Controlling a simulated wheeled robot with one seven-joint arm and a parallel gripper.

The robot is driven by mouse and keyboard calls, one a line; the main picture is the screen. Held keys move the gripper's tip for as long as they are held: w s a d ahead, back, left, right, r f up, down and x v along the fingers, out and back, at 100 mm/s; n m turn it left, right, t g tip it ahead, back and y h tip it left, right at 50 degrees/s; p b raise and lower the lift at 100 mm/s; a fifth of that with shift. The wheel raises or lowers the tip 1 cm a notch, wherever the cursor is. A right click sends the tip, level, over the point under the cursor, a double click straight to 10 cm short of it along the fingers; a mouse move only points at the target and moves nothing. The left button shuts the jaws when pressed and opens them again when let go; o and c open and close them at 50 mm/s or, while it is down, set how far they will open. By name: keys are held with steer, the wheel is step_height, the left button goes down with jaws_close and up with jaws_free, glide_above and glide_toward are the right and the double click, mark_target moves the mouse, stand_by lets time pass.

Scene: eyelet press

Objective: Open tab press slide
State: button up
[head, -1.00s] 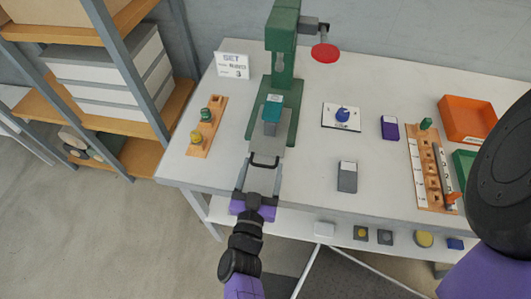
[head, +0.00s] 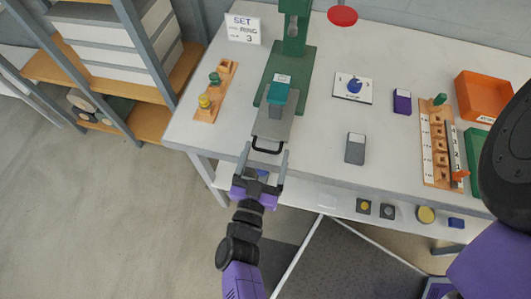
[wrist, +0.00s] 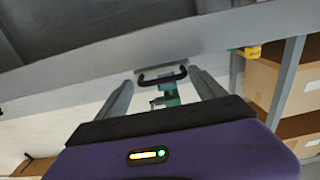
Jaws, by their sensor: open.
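The green press (head: 310,62) stands on the white table. Its grey slide plate (head: 273,127) sticks out over the front of the green base, toward me. A teal block (head: 279,87) sits on the slide's inner part. The slide's black U-shaped handle (head: 267,150) is at the plate's near end. My gripper (head: 265,156) is open, with a finger on each side of the handle and visible gaps between. In the wrist view, the handle (wrist: 162,76) shows between the two spread fingertips; whether either finger touches it is hard to tell.
A wooden holder with green and yellow pieces (head: 208,102) lies left of the press. A grey box (head: 355,148), purple box (head: 402,102), dial card (head: 352,88), wooden rack (head: 436,150) and orange tray (head: 486,97) lie right. Small items sit below the table's front edge.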

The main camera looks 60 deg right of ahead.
steer(key=b+v, duration=0.1)
steer(key=v, duration=0.6)
steer(key=shift+s+a+b, duration=0.15)
steer(key=shift+a+b, duration=0.2)
steer(key=shift+b, duration=0.05)
steer(key=s+d+r+n+t+y, duration=0.2)
steer(key=s+n+t+y, duration=0.2)
steer(key=s+t+y, duration=0.4)
steer(key=s+a+r+n+y, duration=0.1)
steer(key=s+r+n+y, duration=0.2)
steer(key=r+n+y, duration=0.4)
steer(key=shift+s+a+n+t+y, duration=0.2)
steer(key=shift+a+n+t+y, duration=0.15)
steer(key=shift+n+y, duration=0.9)
